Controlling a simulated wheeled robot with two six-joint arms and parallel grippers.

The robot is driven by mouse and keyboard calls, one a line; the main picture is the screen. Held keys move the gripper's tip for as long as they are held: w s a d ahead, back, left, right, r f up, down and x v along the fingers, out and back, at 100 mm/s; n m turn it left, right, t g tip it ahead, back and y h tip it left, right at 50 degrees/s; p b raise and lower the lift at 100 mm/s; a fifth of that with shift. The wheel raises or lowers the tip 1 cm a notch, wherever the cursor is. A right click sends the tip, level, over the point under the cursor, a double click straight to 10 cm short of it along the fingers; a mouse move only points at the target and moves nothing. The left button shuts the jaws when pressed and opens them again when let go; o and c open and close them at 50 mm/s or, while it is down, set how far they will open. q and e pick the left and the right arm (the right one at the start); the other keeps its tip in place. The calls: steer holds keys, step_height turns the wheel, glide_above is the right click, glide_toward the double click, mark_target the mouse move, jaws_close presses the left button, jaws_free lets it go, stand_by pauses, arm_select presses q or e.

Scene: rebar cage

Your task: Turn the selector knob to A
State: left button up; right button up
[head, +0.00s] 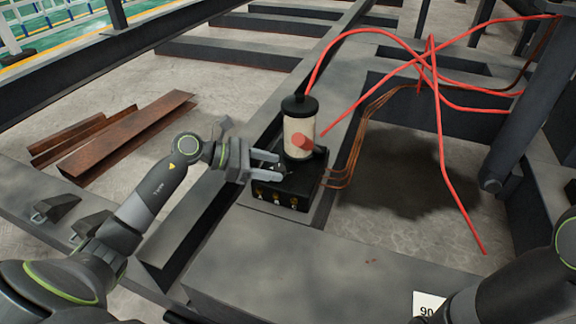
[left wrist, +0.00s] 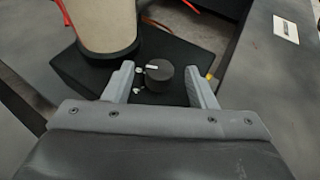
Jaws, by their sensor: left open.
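The selector knob (left wrist: 159,75) is a round black knob with a short white mark on its top, which lies toward the knob's left side in the left wrist view. It sits on a black box (left wrist: 185,55), and this box (head: 290,194) also shows in the head view below a pale cylinder (head: 299,140) with a black cap. My left gripper (left wrist: 163,82) is open, with one finger on each side of the knob and visible gaps to it. In the head view my left gripper (head: 279,165) reaches the box from the left. No letters around the knob are readable.
Red hoses (head: 420,62) and brown cables (head: 350,138) run behind and right of the box. Dark steel beams (head: 225,240) frame the area. Rusty bars (head: 125,135) lie on the concrete at left. My right arm shows at the lower right, its gripper out of view.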

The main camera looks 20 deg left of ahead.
arm_select(q)
steer(key=shift+w+d+f, duration=0.25)
steer(key=shift+w+d, duration=0.05)
steer(key=shift+d, duration=0.15)
steer(key=c, duration=1)
steer(key=shift+o, duration=0.2)
